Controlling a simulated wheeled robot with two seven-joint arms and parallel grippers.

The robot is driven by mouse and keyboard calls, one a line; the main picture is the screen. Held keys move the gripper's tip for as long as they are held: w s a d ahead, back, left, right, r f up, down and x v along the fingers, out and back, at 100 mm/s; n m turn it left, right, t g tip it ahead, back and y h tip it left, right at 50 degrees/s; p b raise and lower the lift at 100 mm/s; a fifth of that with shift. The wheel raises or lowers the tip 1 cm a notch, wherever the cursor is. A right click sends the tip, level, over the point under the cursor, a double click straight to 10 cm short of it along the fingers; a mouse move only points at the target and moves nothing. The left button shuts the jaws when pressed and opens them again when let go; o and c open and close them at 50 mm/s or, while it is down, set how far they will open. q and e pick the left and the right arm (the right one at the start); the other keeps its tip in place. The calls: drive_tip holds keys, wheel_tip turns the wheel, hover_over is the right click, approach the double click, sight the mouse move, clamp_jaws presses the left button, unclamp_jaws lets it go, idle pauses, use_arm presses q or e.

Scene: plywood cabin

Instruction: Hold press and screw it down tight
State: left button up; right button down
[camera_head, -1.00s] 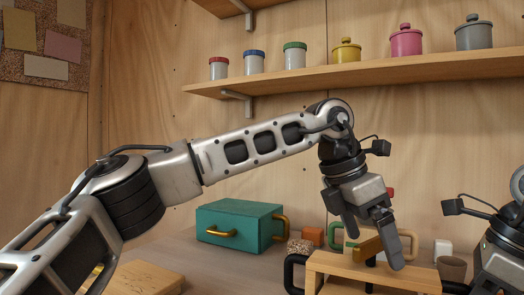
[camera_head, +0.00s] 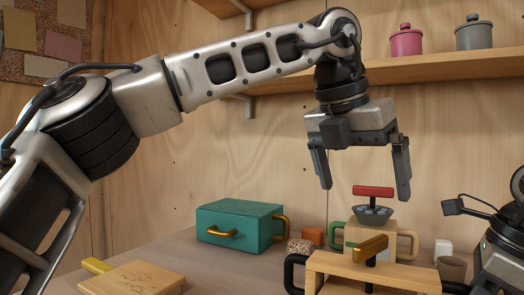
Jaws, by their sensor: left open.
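The press is a wooden frame (camera_head: 400,272) at the bottom right, with a black handle (camera_head: 290,270) on its left side. A brass bar (camera_head: 370,248) tops a dark screw rising from it. My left gripper (camera_head: 365,192) is open and empty, fingers down, well above the brass bar. A second fixture (camera_head: 370,236) behind has a red bar (camera_head: 373,191) on a dark stem and side handles. The red bar appears between my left fingertips, apparently behind them. My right gripper (camera_head: 500,268) is at the lower right edge, its fingers not visible.
A teal box (camera_head: 235,223) with brass handles stands behind, left of the press. A wooden board (camera_head: 135,279) lies front left. An orange block (camera_head: 313,236), a speckled block (camera_head: 300,246), a white block and a brown cup (camera_head: 452,268) sit near the press. A shelf (camera_head: 450,68) holds lidded jars.

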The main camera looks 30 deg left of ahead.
use_arm(q)
drive_tip(key=w+a+r+n+t+h, duration=0.2)
drive_tip(key=w+a+t+h, duration=0.1)
drive_tip(key=a, duration=0.9)
drive_tip(key=w+a+r+n+t+h, duration=0.3)
drive_tip(key=w+a+h, duration=0.3)
drive_tip(key=a, duration=0.6)
drive_tip(key=shift+w+a+t, duration=0.3)
drive_tip(key=shift+w+t, duration=0.2)
drive_tip(key=shift+r, duration=0.1)
